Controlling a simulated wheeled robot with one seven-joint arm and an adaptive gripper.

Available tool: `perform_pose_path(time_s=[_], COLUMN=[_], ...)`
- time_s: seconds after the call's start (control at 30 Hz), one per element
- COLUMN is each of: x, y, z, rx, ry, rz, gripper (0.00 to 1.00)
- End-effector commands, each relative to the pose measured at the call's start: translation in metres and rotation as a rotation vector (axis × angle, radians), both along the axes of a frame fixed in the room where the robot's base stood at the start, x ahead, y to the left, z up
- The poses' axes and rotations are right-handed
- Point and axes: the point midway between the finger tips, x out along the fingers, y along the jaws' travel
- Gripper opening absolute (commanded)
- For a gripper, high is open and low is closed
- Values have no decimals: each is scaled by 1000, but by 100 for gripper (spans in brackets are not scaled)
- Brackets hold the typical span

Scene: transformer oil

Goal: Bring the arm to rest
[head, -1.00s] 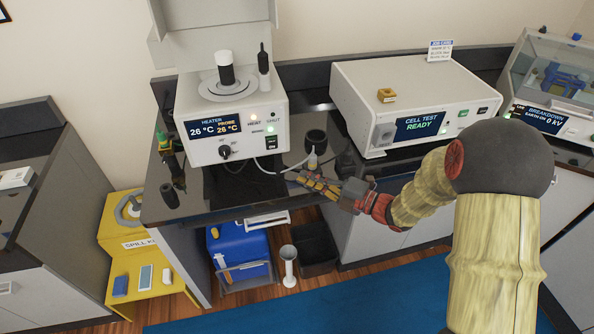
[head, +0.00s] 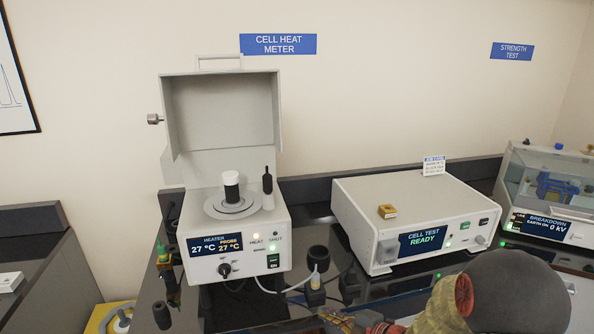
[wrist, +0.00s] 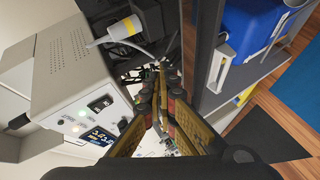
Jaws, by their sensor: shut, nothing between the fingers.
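My gripper (wrist: 163,95) is shut and empty; in the wrist view its fingers come together over the dark bench front, near the heater unit. In the head view only part of my gripper (head: 340,321) shows at the bottom edge, in front of the bench. My arm runs from there to the lower right, and the rest is cut off. The heater unit (head: 203,263) stands behind and left of it with its lid up, reading 27 °C on both displays. The heater unit also shows in the wrist view (wrist: 70,70).
The cell test box (head: 370,200) reads READY, with a small brass block (head: 387,211) on top. The breakdown tester (head: 550,222) stands far right. A blue container (wrist: 250,28) sits below the bench.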

Motion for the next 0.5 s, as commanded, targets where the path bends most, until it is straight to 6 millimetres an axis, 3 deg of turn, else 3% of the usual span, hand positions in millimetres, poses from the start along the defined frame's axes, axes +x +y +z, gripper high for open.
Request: perform_pose_path(time_s=[0.03,0.1,0.23,0.37,0.5], x=[2,4,-8,-37,-88], y=[-18,-48,-104,-151,-183], z=[-17,-33,-43,-31,-3], rx=[-19,-41,-56,-37,34], ry=[89,210,405,568,724], rz=[-91,-240,-532,-828,-1142], gripper=[0,0,0,0,0])
